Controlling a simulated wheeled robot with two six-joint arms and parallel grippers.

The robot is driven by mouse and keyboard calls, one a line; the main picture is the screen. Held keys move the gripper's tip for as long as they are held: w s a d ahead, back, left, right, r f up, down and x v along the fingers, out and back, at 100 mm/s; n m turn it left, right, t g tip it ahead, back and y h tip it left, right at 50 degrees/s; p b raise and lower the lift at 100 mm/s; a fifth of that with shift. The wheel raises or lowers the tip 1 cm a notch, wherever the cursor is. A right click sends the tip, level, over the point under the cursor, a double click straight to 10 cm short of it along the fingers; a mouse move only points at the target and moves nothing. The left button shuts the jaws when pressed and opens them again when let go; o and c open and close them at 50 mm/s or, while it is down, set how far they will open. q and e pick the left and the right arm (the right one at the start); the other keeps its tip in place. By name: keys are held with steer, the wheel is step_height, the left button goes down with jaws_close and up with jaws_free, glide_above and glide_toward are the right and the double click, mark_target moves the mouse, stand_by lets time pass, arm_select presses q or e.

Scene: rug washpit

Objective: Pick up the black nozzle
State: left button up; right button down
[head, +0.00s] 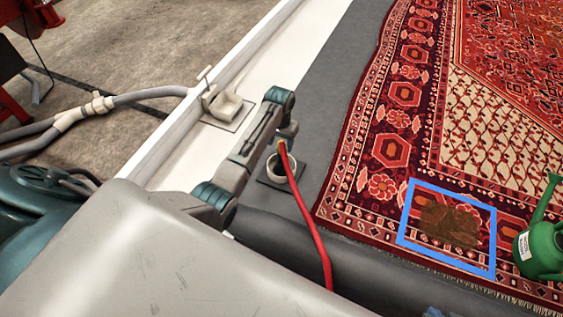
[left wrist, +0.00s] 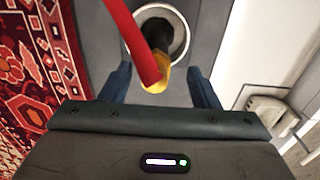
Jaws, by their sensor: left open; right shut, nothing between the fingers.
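The black nozzle (left wrist: 172,38) shows in the left wrist view inside a round white cup (left wrist: 185,42). A yellow collar (left wrist: 157,78) joins it to a red hose (left wrist: 140,42), which hides part of it. In the head view the cup (head: 286,183) stands on a dark plate, and the nozzle is mostly hidden by my arm and the hose. My left gripper (left wrist: 160,84) is open, with its fingers on either side of the yellow collar, not closed on it. Only a blue bit of my right gripper (head: 435,312) shows at the bottom edge, shut and empty.
The red hose (head: 313,225) runs down toward the bottom of the head view. A patterned rug (head: 400,120) lies right, with a blue frame (head: 402,225) around a brown stain and a green watering can (head: 545,250). A white holder (head: 222,105) stands by the pale ledge.

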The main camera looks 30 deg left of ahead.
mark_target(282, 150)
arm_select(q)
steer(key=f, duration=0.3)
steer(key=f+b, duration=0.1)
steer(key=shift+s+d+f, duration=0.1)
steer(key=shift+d+f, duration=0.1)
steer(key=shift+d, duration=0.1)
steer(key=c, duration=1.1)
